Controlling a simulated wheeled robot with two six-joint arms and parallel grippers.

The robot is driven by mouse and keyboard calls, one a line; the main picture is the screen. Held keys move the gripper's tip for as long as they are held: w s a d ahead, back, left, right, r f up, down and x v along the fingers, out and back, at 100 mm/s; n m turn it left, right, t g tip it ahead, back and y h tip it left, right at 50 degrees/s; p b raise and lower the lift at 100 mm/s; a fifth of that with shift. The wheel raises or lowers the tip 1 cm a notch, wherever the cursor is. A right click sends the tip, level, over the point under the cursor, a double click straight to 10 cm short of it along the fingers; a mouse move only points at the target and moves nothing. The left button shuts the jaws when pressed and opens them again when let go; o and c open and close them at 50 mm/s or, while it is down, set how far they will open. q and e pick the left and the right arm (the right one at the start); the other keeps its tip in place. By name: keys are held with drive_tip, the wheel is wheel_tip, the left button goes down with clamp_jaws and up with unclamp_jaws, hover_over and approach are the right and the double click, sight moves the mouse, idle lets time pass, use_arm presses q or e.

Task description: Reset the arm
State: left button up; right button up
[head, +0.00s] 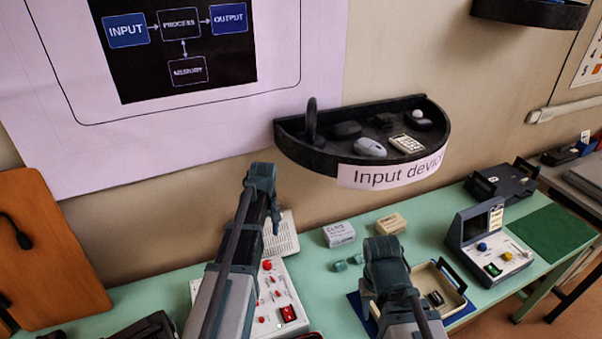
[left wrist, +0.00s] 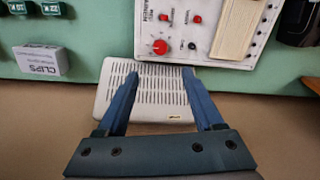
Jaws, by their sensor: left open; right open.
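My left gripper (head: 262,182) is raised over the green table, in front of the wall, beside a pale vented box (head: 281,238). In the left wrist view its two blue fingers (left wrist: 160,82) are spread apart with nothing held between them. The vented box (left wrist: 150,108) shows behind and between the fingers; I cannot tell the distance. My right gripper (head: 386,262) is over the table, in front of a cream tray (head: 455,307). Its fingers are mostly hidden by its own body, and I see nothing held in it.
A white control panel (head: 268,312) with red knobs lies under my left arm. A black wall shelf (head: 300,150) labelled "Input devices" juts out above the grippers. A CLIPS box (head: 339,234) and a small console (head: 485,247) stand on the table. A green mat (head: 552,232) is bare.

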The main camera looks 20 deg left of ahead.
use_arm(q)
drive_tip(key=s+d+f+m+b, duration=0.2)
drive_tip(key=s+d+m, duration=0.4)
drive_tip(key=d, duration=0.5)
drive_tip(key=s+d+f+m+b, duration=0.1)
drive_tip(key=s+d+m, duration=0.6)
drive_tip(key=s+d, duration=0.4)
drive_tip(key=shift+d+f+y+b, duration=0.3)
drive_tip(key=shift+f+y+b, duration=0.05)
drive_tip(key=shift+y+b, duration=0.05)
